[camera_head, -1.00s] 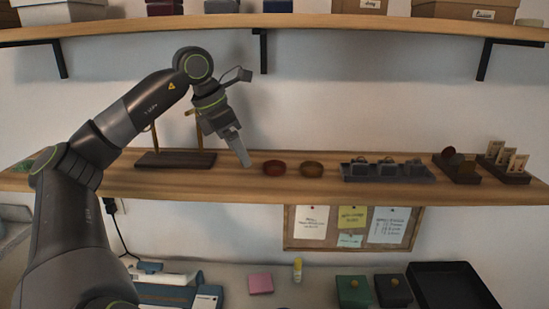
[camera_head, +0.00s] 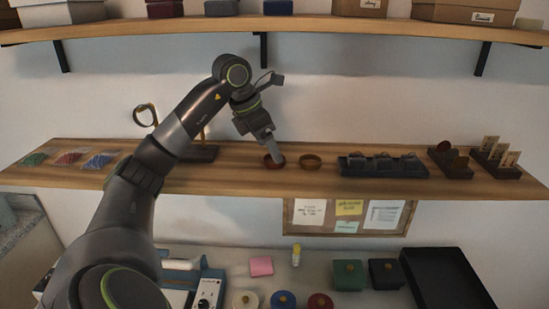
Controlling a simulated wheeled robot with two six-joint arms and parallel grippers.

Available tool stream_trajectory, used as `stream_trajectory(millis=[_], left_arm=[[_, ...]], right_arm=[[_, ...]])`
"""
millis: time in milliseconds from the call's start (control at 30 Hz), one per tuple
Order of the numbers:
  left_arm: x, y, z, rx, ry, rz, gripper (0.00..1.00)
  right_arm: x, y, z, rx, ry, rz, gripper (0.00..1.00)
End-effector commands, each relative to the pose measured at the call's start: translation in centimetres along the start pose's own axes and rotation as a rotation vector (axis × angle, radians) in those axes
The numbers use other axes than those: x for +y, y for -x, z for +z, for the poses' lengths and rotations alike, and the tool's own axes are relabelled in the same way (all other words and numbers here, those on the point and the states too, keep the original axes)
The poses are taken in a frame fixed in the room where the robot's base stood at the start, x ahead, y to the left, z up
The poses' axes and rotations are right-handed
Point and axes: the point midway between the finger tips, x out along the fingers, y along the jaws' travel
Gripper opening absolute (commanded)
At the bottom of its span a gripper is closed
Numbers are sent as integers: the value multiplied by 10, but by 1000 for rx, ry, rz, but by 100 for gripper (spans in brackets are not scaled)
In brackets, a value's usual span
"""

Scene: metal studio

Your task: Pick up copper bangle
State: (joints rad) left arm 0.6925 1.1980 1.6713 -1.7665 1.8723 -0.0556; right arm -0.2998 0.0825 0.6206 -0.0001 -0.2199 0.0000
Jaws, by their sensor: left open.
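Two bangles lie flat side by side on the middle wooden shelf. The left one, reddish and likely the copper bangle (camera_head: 267,161), is partly hidden by my left gripper (camera_head: 277,160). The right one is a yellow-brown bangle (camera_head: 311,162) and stands clear of the gripper. My left gripper points down with its fingertips at the reddish bangle. It is open, but the gap between the fingers is hard to see, and I cannot tell whether they touch the bangle. My right gripper is out of view.
A dark tray (camera_head: 383,167) with several dark items stands right of the bangles. A dark stand (camera_head: 200,153) with a ring hung on it is to the left, partly behind my arm. Colored packets (camera_head: 98,160) lie at the shelf's left. An upper shelf (camera_head: 300,24) runs above.

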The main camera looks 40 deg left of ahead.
Motion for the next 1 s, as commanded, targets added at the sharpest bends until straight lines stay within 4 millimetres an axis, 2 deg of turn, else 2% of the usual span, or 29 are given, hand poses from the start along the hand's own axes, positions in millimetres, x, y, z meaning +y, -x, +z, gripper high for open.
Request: stream_trajectory(millis=[33, 200, 467, 833, 1000], left_arm=[[-1, -7, 0, 4, 0, -4, 77], [-1, -26, 0, 1, -1, -2, 77], [0, -29, 0, -1, -1, 0, 77], [0, -29, 0, 0, -1, 0, 29], [0, -29, 0, 0, -1, 0, 29]], right_arm=[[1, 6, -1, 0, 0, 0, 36], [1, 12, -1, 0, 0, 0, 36], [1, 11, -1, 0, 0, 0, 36], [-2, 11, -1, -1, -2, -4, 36], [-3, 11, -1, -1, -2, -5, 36]])
